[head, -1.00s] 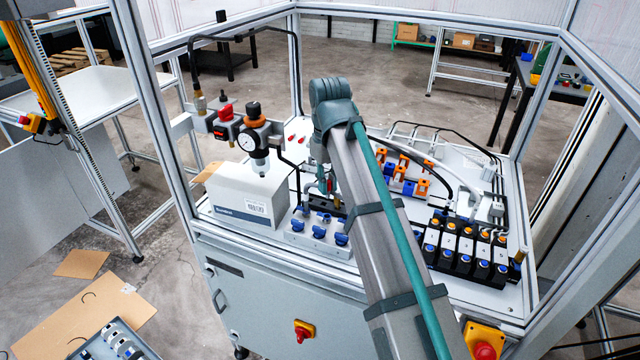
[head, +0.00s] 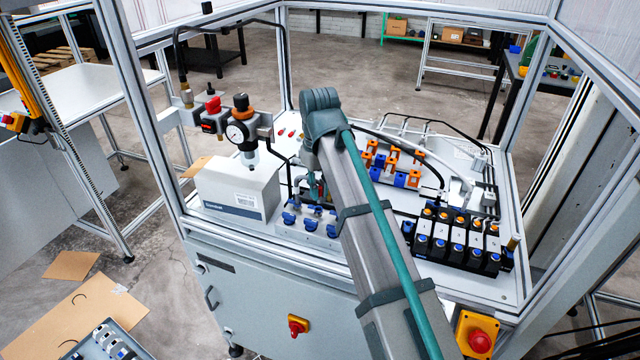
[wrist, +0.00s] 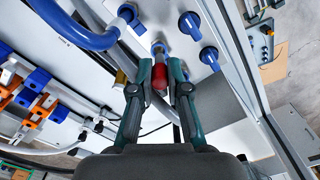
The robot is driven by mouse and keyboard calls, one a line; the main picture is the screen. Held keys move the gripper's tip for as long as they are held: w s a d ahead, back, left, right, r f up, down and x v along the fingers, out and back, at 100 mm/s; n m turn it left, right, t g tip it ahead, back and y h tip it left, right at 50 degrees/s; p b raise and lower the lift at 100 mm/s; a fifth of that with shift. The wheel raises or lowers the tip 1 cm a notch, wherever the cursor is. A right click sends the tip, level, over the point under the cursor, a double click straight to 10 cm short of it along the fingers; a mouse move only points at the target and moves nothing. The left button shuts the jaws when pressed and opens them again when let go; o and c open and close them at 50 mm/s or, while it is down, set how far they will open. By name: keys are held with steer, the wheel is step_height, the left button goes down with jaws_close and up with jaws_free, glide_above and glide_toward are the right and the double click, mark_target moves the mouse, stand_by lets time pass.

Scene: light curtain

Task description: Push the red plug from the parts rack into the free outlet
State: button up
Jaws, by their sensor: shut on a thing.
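A red plug (wrist: 160,78) is held between the two teal fingers of my gripper (wrist: 160,86) in the wrist view. Its grey stem points up the picture at a blue-ringed outlet (wrist: 158,46) on the pale outlet block (wrist: 170,12). The stem end is at or very near this outlet; I cannot tell whether it is inside. Blue fittings (wrist: 189,24) occupy neighbouring outlets. In the head view the outlet block (head: 290,234) stands at the panel's front, and my arm largely hides the gripper and plug. Small red parts (head: 290,133) lie on the panel behind the regulator.
A thick blue hose (wrist: 75,25) curves close to the fingers in the wrist view. A grey-white box (head: 235,188) stands left of the block, below the pressure regulator (head: 240,132). Black valves (head: 455,240) stand right. Aluminium frame posts (head: 150,110) surround the panel.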

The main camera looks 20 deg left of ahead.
steer(key=shift+w+a+f, duration=0.1)
steer(key=shift+w+f, duration=0.05)
steer(key=shift+f, duration=0.35)
steer(key=shift+w+a+f, duration=0.1)
steer(key=shift+w+f, duration=0.05)
steer(key=shift+f, duration=0.35)
steer(key=shift+p, duration=0.95)
stand_by(0.5)
steer(key=shift+f, duration=1.2)
steer(key=o, duration=0.8)
